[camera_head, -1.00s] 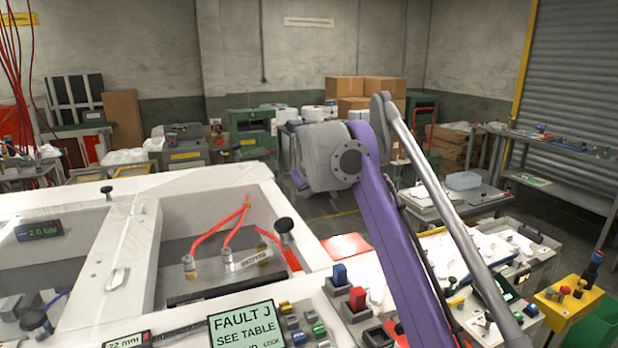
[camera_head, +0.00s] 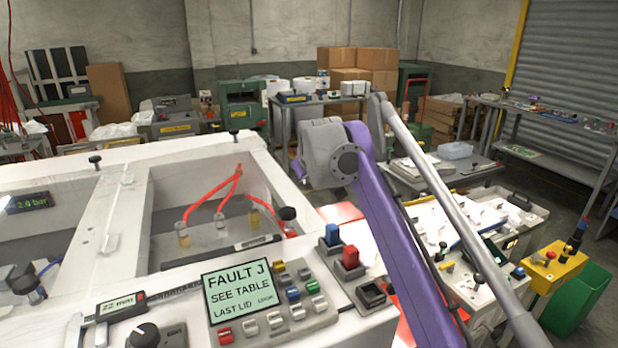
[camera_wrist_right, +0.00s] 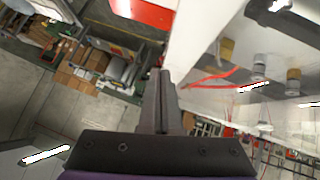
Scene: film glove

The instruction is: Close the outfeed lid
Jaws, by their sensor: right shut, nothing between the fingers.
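The white machine (camera_head: 120,210) fills the lower left of the head view. Its top has two window-like sections; I cannot tell for sure which is the outfeed lid or its angle. My right gripper (camera_wrist_right: 165,78) is shut and empty, beside the machine's white edge in the wrist view. In the head view its fingers are hidden by my purple and grey arm. My left gripper is out of view.
A control panel with a "FAULT J" screen (camera_head: 238,293) and blue and red switches (camera_head: 347,257) are at the machine's front. A cluttered bench (camera_head: 455,225) and a yellow button box (camera_head: 553,265) stand to the right. Cardboard boxes (camera_head: 358,65) are behind.

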